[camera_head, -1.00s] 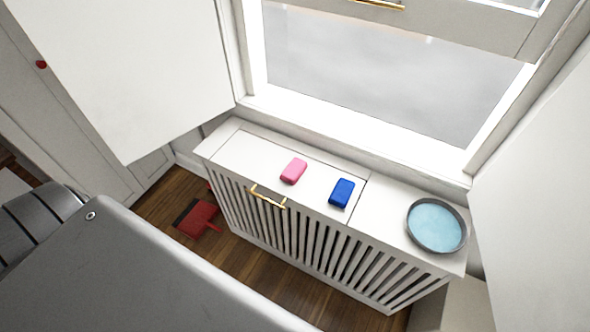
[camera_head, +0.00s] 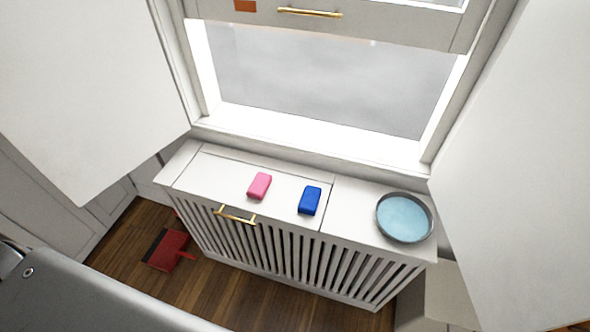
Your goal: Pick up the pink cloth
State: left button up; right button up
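The pink cloth (camera_head: 260,186) is a small folded block lying on the white top of a slatted cabinet (camera_head: 348,198) below the window. A blue block of similar shape (camera_head: 310,200) lies to its right, with a gap between them. Nothing touches the pink cloth. Neither of my grippers shows in the head view, so I cannot tell whether they are open or shut.
A round grey basin with light blue inside (camera_head: 404,218) stands at the cabinet's right end. A gold handle (camera_head: 235,215) is on the cabinet front. A red dustpan (camera_head: 168,250) lies on the wooden floor at left. White panels flank the window (camera_head: 330,75).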

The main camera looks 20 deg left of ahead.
aim_at(259, 186)
jog(key=u, duration=1.3)
